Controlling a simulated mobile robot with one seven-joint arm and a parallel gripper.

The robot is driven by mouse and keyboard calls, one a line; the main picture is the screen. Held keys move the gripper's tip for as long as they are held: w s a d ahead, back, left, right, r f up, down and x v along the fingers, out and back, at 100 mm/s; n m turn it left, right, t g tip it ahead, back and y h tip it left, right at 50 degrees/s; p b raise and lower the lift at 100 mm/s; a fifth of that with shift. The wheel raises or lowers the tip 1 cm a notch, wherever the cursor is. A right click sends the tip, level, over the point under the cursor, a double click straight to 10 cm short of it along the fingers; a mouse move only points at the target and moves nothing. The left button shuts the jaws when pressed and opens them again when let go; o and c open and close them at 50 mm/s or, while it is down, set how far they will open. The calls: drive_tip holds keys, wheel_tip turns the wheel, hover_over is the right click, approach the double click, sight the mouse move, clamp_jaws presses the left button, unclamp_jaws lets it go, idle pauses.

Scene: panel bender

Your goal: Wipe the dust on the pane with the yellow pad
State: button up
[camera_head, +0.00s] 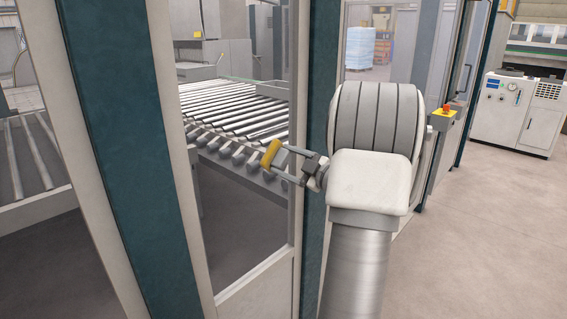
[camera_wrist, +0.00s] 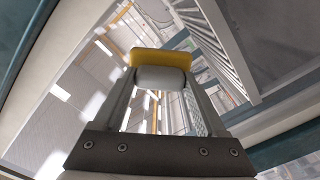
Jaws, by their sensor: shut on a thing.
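My gripper (camera_head: 285,163) is shut on the yellow pad (camera_head: 270,153) and holds it in front of the pane (camera_head: 230,215) of the machine enclosure. In the wrist view the yellow pad (camera_wrist: 160,61) sits across the fingertips, with a pale grey block below it between the fingers. The pad is close to the pane; I cannot tell whether it touches the glass. Through the pane a bed of metal rollers shows. I cannot make out the dust clearly in either view.
Dark teal posts (camera_head: 112,130) and pale frames border the pane. A panel with a red button (camera_head: 446,111) stands to the right of my arm. A white cabinet (camera_head: 517,108) stands at the back right. The floor (camera_head: 480,220) on the right is clear.

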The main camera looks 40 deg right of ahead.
drive_tip(key=shift+s+d+b, duration=0.15)
drive_tip(key=shift+s+b, duration=0.25)
drive_tip(key=shift+s, duration=2.5)
drive_tip(key=shift+s, duration=0.1)
drive_tip(key=shift+s+d+b, duration=0.15)
drive_tip(key=shift+s+b, duration=0.2)
drive_tip(key=shift+s, duration=1.05)
